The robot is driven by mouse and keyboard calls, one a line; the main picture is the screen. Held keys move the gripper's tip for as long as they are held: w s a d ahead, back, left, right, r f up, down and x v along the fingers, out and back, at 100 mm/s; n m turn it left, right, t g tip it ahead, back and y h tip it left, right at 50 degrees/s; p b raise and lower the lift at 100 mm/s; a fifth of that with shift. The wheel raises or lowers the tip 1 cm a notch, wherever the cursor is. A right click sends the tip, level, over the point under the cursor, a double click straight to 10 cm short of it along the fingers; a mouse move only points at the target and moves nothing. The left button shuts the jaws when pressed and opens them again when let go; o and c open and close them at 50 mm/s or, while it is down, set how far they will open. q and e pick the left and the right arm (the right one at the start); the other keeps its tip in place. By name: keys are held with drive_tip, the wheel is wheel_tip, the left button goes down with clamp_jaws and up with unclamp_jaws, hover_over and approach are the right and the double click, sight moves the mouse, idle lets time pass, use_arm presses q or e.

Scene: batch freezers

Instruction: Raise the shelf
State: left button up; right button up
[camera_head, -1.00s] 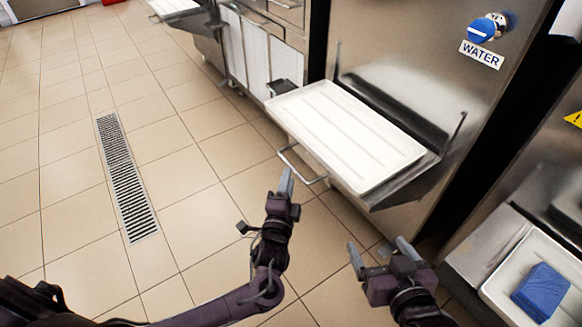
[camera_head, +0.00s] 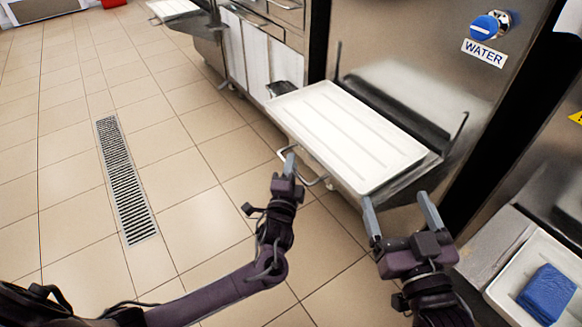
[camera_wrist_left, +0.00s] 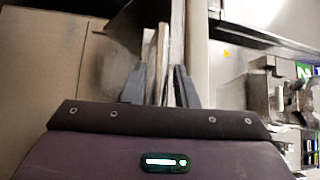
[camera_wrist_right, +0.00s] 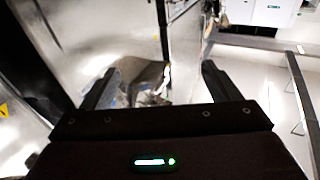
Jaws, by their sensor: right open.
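The shelf (camera_head: 405,184) is a metal fold-out ledge on the steel freezer's front, standing out roughly level with a white tray (camera_head: 340,135) on it. A bent metal handle (camera_head: 318,182) hangs at its left front edge. My left gripper (camera_head: 289,162) is at this handle. In the left wrist view its fingers (camera_wrist_left: 160,85) lie on either side of thin bars or edges; whether they grip is unclear. My right gripper (camera_head: 398,205) is open and empty, just in front of the shelf's near corner. Its spread fingers also show in the right wrist view (camera_wrist_right: 158,85).
A blue WATER knob (camera_head: 483,28) is on the freezer front above the shelf. At the lower right, a blue block (camera_head: 547,292) lies in another white tray. A floor drain grate (camera_head: 126,180) runs along the open tiled floor at left.

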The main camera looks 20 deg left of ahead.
use_arm(q)
clamp_jaws()
wheel_tip(320, 180, up, 2)
drive_tip(key=shift+r+p, duration=0.1)
drive_tip(key=shift+p, duration=1)
drive_tip(key=shift+r+p, duration=0.95)
drive_tip(key=shift+p, duration=0.1)
drive_tip(key=shift+r+p, duration=0.85)
wheel_tip(320, 180, up, 3)
drive_tip(key=p, duration=0.3)
wheel_tip(320, 180, up, 4)
drive_tip(key=p, duration=0.4)
drive_tip(key=shift+w+f, duration=0.1)
drive_tip(key=shift+f, duration=0.05)
use_arm(e)
drive_tip(key=s+d+f+g+h, duration=0.2)
drive_tip(key=s+d+f+g, duration=0.1)
drive_tip(key=f, duration=0.6)
drive_tip(key=s+d+f+m+g+h, duration=0.1)
drive_tip(key=s+d+f+g+h, duration=0.2)
drive_tip(key=s+f+g, duration=0.3)
drive_tip(key=s+d+f+g+h, duration=0.2)
drive_tip(key=s+d+f+g, duration=0.3)
drive_tip(key=f, duration=0.8)
drive_tip(key=shift+s+f+m+g+h, duration=0.2)
drive_tip(key=shift+f+m+g+h, duration=0.15)
drive_tip(key=shift+g, duration=0.55)
